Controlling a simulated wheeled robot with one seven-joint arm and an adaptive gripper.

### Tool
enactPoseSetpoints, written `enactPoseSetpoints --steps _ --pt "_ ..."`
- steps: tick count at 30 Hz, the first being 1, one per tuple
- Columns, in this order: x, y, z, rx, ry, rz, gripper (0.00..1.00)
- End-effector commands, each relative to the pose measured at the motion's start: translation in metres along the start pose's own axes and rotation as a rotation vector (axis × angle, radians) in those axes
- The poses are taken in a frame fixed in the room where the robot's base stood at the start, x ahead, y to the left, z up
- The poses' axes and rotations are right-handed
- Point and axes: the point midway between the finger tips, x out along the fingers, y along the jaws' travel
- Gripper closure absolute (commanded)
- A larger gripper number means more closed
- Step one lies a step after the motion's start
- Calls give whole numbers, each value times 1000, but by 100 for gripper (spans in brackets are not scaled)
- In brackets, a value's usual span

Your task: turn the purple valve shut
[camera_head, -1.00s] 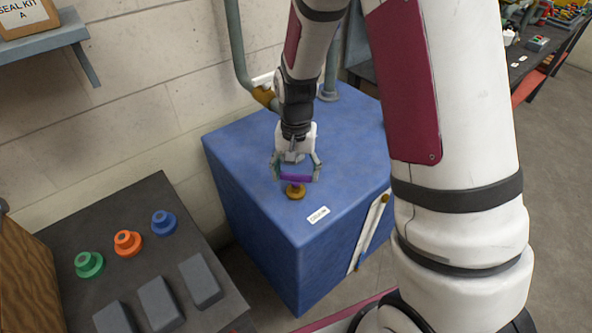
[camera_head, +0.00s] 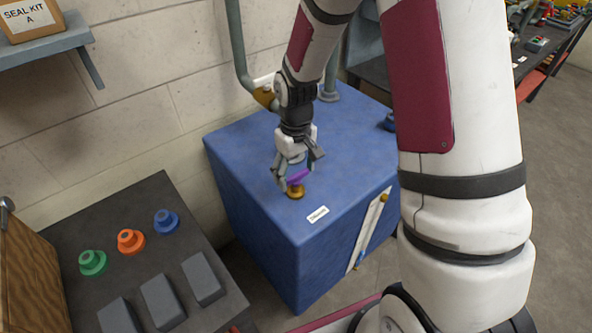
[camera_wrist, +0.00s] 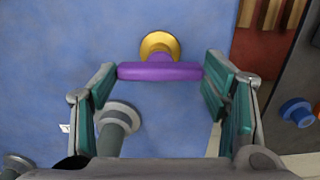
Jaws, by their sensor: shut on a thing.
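The purple valve (camera_head: 299,176) is a short bar handle on a brass stem base (camera_head: 295,192), on top of the blue cabinet (camera_head: 262,235). My gripper (camera_head: 294,179) reaches down from above with a finger at each end of the bar, shut on it. In the wrist view the purple bar (camera_wrist: 160,71) lies level between the fingertips, with the brass base (camera_wrist: 160,42) just beyond it. In the head view the bar lies slanted, its right end higher. The fingers partly hide it there.
A white label (camera_head: 318,214) lies in front of the valve. A grey pipe (camera_head: 328,92) rises behind it, and a dark blue knob (camera_head: 389,122) sits at the cabinet's back right. A dark panel (camera_head: 120,205) with green, orange and blue knobs stands at left. The cabinet top around the valve is mostly clear.

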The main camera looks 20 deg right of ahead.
Motion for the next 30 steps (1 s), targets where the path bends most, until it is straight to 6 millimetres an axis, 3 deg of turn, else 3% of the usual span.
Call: enactPoseSetpoints --steps 20,21,23,30 --pt "0 0 0 -61 0 0 60" --pt "0 0 0 -61 0 0 25" --pt "0 0 0 -60 0 0 12" --pt "0 0 0 -59 0 0 12"
